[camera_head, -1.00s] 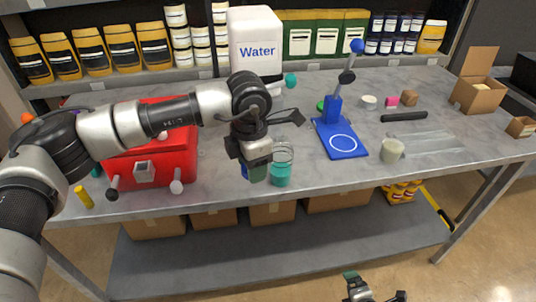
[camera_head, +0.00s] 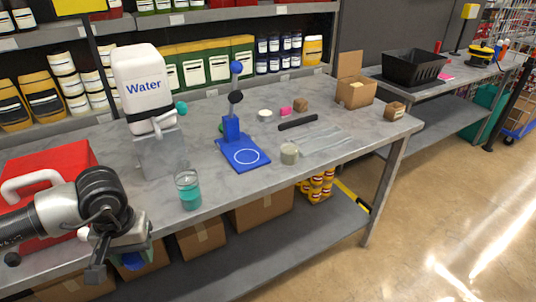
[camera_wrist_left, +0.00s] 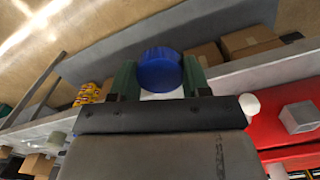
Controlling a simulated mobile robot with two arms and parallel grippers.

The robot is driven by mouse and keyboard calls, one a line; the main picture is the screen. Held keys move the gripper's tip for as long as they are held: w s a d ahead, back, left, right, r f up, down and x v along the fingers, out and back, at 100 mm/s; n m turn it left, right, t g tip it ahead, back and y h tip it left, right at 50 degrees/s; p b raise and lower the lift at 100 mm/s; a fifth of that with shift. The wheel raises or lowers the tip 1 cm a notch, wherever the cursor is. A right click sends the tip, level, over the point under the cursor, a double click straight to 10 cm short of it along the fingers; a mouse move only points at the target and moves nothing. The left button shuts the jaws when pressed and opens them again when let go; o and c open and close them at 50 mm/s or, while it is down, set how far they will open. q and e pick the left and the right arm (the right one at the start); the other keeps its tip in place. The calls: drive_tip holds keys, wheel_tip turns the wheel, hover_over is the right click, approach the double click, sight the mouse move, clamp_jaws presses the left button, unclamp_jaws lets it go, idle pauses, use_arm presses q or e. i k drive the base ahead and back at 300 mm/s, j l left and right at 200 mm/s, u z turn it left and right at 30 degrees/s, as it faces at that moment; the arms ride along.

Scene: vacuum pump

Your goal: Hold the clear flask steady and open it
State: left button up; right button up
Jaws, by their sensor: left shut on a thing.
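In the head view only a bit of blue shows at the fingers, in front of the table's front edge. My right gripper is not in view.
A glass beaker of teal liquid (camera_head: 188,192) stands near the table's front edge. Behind it are the Water jug (camera_head: 143,88) on its stand and a blue stand (camera_head: 240,150). A red case (camera_head: 50,175) is at left. A pale jar (camera_head: 289,154) stands right; table around it is mostly clear.

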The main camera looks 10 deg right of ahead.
sight(186, 181)
drive_tip(key=i+z, duration=0.1)
drive_tip(key=z, duration=0.3)
drive_tip(key=i+l+z, duration=0.1)
drive_tip(key=z, duration=0.25)
drive_tip(key=i+z, duration=0.1)
drive_tip(key=z, duration=0.3)
drive_tip(key=i+z, duration=0.1)
drive_tip(key=z, duration=0.25)
drive_tip(key=i+j+z, duration=0.3)
drive_tip(key=i+j, duration=0.2)
drive_tip(key=i+j+z, duration=0.3)
drive_tip(key=i+j, duration=0.35)
